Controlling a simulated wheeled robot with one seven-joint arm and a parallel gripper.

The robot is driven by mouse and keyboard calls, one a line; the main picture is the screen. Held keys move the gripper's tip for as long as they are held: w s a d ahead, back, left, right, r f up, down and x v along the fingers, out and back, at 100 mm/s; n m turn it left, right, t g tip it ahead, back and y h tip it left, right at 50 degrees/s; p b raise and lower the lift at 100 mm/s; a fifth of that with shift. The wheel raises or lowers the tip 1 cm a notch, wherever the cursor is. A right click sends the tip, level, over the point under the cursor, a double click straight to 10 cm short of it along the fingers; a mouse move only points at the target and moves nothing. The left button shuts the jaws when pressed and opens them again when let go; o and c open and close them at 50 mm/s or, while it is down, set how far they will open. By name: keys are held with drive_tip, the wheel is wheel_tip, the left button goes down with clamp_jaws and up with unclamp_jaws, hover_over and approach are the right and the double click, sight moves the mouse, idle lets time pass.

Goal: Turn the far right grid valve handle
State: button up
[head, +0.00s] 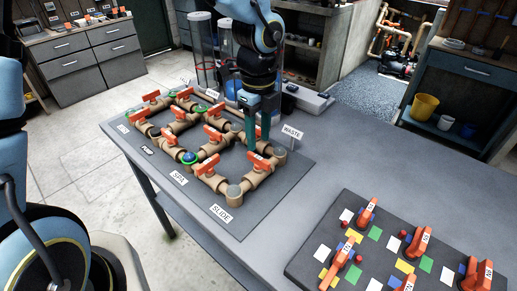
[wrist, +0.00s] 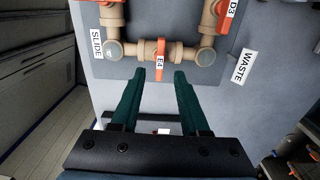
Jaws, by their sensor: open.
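The valve grid is a dark board (head: 253,205) with tan pipes and several orange valve handles. The far right orange handle (head: 259,163) sits on the pipe run between the SLIDE and WASTE labels. In the wrist view this handle (wrist: 160,50) is marked E4 and points along the picture's vertical, across its pipe. My gripper (head: 257,142) is open, pointing down close to this handle, its teal fingers apart. In the wrist view the fingertips (wrist: 160,76) flank the line of the handle's near end, with a gap on each side. I cannot tell the exact height difference.
Another orange handle, D3 (wrist: 226,10), sits nearby on the grid. The WASTE sign (head: 292,132) stands close to my gripper. Clear cylinders (head: 203,50) stand behind the grid. A second board (head: 345,215) with orange handles lies at the front right. The bench between the boards is clear.

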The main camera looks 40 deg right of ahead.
sight(259, 157)
wheel_tip(259, 157, up, 5)
drive_tip(key=shift+r, duration=0.1)
idle(0.6)
